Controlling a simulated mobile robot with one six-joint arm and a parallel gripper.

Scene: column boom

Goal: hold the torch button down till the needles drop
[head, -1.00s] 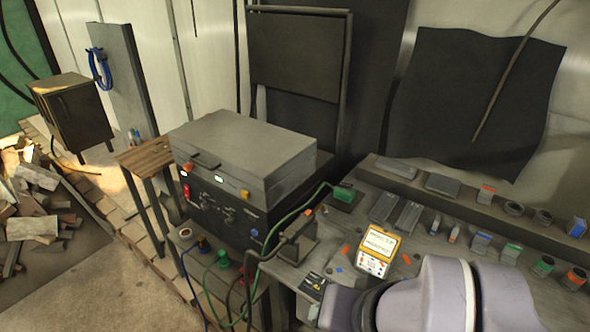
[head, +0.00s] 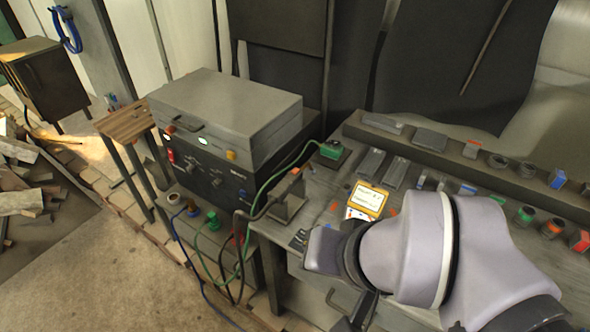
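The torch (head: 288,196), a dark handle with a small orange part on top, appears to rest upright in a stand at the near left of the bench. A dark cable runs from it toward the power source (head: 212,185), a dark box with lit switches and knobs under a grey case. Needles cannot be made out at this size. My lavender-grey arm crosses the bench at the lower right. Dark parts that look like my gripper (head: 362,310) show at the bottom, below and right of the torch and apart from it. Its fingers cannot be told clearly.
A yellow-framed display (head: 368,198) lies on the bench, partly behind my arm. A green clamp (head: 331,149) on a block stands behind the torch. Cables hang before the power source. Small parts line the right of the bench (head: 340,180). Floor at lower left is clear.

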